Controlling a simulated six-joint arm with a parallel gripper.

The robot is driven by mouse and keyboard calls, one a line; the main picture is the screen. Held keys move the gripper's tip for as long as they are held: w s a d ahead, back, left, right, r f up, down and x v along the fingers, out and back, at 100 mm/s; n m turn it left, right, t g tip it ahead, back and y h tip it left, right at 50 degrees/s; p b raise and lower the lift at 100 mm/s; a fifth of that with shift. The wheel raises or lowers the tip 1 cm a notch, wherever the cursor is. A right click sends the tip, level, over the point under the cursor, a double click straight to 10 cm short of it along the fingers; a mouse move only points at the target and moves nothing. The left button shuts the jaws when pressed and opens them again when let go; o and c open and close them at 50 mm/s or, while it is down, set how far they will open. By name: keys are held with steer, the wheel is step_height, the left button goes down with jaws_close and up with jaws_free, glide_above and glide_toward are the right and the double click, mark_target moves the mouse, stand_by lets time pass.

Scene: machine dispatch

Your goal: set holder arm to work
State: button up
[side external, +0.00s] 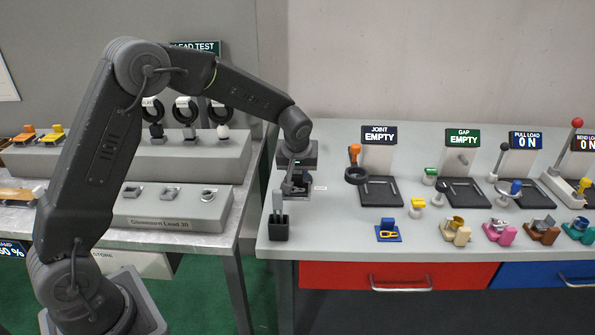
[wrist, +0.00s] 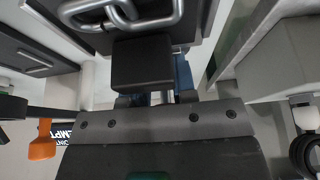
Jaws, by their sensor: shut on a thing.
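The JOINT station (side external: 379,190), marked EMPTY, stands right of my gripper. Its orange-knobbed arm (side external: 354,152) is upright. The orange knob also shows in the wrist view (wrist: 42,143).
Stations marked GAP (side external: 463,192) and PULL LOAD (side external: 518,192) stand farther right. A blue tray (side external: 388,232) and several small coloured fixtures line the front edge. A left table (side external: 170,227) holds grey stands with parts. A gap separates the two tables.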

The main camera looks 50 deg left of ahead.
jaws_close()
steer(key=shift+w+d+n, duration=0.15)
steer(key=shift+n, duration=0.15)
steer(key=shift+w+d+n+g+y, duration=0.25)
steer(key=shift+w+n+g, duration=0.1)
steer(key=shift+n, duration=0.45)
steer(key=shift+w+d+n+g+y, duration=0.15)
steer(key=shift+w+d+n+g, duration=0.15)
steer(key=shift+n, duration=0.5)
steer(key=shift+w+d+n+g, duration=0.15)
steer(key=shift+w+n+g, duration=0.3)
steer(key=shift+n, duration=0.5)
steer(key=shift+w+d+n+g, duration=0.1)
steer(key=shift+w+n+g, duration=0.1)
steer(key=shift+w+n, duration=0.6)
steer(key=shift+n, duration=0.45)
steer(key=o, duration=0.9)
jaws_free()
steer(key=shift+c, duration=0.2)
steer(key=shift+y, duration=0.3)
